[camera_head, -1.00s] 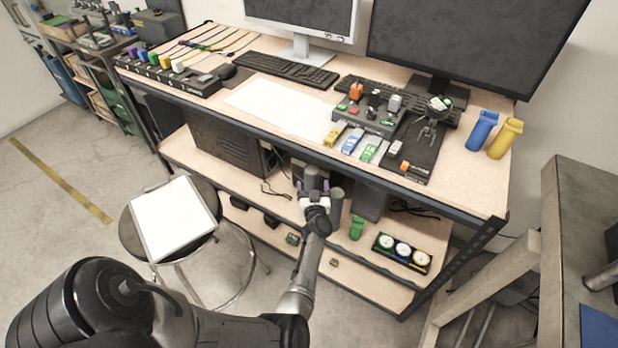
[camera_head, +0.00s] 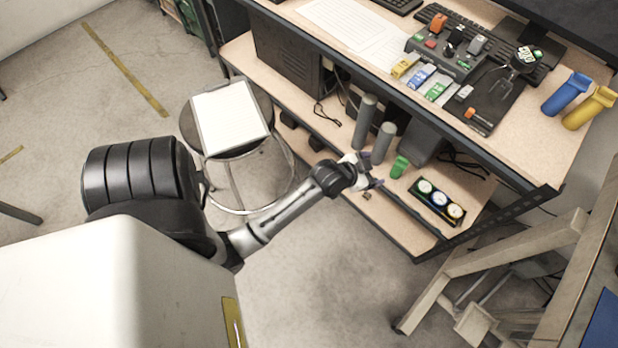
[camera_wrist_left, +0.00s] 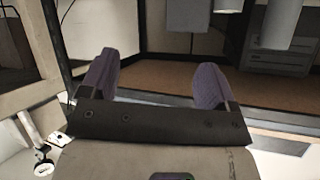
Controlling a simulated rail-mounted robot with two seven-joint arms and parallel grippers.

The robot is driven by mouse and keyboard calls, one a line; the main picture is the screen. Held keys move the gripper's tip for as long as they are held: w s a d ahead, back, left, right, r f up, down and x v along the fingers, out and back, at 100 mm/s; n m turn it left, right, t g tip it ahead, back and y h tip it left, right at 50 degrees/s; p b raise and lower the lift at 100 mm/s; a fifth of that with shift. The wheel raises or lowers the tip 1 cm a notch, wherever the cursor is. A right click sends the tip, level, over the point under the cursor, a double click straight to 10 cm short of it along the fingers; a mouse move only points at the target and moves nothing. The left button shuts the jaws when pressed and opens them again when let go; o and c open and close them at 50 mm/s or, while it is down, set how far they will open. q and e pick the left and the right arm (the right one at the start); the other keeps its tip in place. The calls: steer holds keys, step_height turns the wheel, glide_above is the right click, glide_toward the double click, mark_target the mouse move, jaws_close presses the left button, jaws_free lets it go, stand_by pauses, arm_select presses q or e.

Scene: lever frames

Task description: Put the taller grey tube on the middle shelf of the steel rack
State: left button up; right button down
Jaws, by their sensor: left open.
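The taller grey tube (camera_head: 365,122) stands upright on the shelf under the bench top, with a shorter grey tube (camera_head: 383,143) beside it to the right. My left gripper (camera_head: 370,172) is open and empty near that shelf's front edge, apart from both tubes. In the left wrist view the purple fingers (camera_wrist_left: 155,82) are spread, with nothing between them. Two grey cylinder shapes show cut off at the top of that view; which is the taller I cannot tell. Only a corner of the shelving with green bins (camera_head: 187,15) shows at top left; its middle shelf is hidden. My right gripper is not in view.
A green object (camera_head: 399,167) and a panel of dials (camera_head: 438,202) are right of the tubes on the shelf. The bench top (camera_head: 380,75) overhangs it. A wooden frame (camera_head: 500,250) stands at right.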

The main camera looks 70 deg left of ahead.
arm_select(q)
steer(key=s+d+m+g+h, duration=0.1)
steer(key=s+d+g, duration=0.3)
steer(key=s+d, duration=0.3)
steer(key=s+d+g+h, duration=0.1)
steer(key=s+d+g, duration=0.3)
steer(key=s, duration=1.2)
steer(key=d, duration=0.3)
steer(key=shift+m+g, duration=0.3)
steer(key=shift+m, duration=0.1)
steer(key=shift+d+r, duration=0.1)
steer(key=shift+r, duration=0.1)
step_height(320, 180, up, 42)
steer(key=p, duration=4.2)
